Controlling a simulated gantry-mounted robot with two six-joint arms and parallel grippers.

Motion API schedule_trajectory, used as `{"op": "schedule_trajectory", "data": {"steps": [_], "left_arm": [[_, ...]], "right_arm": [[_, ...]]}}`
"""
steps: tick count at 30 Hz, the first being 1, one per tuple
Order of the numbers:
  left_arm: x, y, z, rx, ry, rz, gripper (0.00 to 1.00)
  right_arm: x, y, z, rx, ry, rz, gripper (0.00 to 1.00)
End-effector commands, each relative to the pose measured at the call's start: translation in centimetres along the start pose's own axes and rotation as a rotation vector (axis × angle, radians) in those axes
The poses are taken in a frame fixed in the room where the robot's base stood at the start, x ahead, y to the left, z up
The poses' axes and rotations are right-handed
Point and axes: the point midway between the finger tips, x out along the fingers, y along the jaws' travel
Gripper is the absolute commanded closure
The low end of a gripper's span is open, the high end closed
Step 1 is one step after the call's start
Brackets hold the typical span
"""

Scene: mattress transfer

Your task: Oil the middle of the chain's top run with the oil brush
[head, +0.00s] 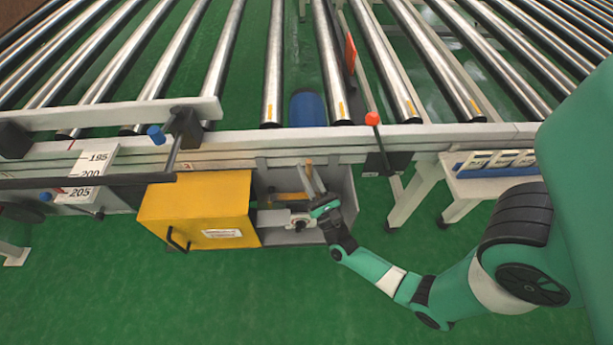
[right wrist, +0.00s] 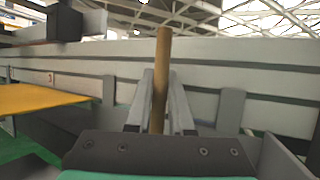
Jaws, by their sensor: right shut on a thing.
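My right gripper (head: 310,178) is shut on the oil brush, over the open grey housing below the conveyor's side rail. In the right wrist view the brush's wooden handle (right wrist: 161,65) stands nearly upright between the two fingers. The handle's tan end (head: 308,162) shows just past the fingertips in the head view. The bristles cannot be made out. Inside the housing (head: 340,188), a tan bar lies left of the gripper and a light round part (head: 299,221) sits below it. I cannot make out the chain or its top run. My left gripper is not in view.
A yellow cover (head: 195,212) with a black handle adjoins the housing on the left. The conveyor rail (head: 250,147) and steel rollers (head: 282,60) lie beyond. A blue cylinder (head: 308,107) sits under the rollers. A white stand (head: 490,184) is at right. Green floor is clear in front.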

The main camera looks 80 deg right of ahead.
Motion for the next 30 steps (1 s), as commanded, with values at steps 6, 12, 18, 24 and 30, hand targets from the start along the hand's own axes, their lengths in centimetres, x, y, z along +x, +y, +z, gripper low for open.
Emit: {"op": "schedule_trajectory", "data": {"steps": [6, 12, 18, 24, 30], "left_arm": [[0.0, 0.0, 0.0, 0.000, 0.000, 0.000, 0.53], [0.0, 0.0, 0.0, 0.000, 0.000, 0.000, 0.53], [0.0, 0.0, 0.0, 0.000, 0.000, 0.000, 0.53], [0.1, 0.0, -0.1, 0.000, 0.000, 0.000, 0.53], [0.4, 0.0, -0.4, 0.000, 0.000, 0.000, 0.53]], "right_arm": [[1.6, -0.8, -0.6, 0.000, -0.002, -0.001, 1.00], [1.6, -1.0, -0.7, 0.000, 0.000, 0.000, 1.00], [1.0, -2.1, -0.6, -0.001, 0.001, -0.001, 1.00], [0.7, -1.8, -0.3, 0.002, 0.000, 0.003, 1.00], [-1.0, -0.9, 0.6, 0.003, 0.001, 0.005, 1.00]]}}
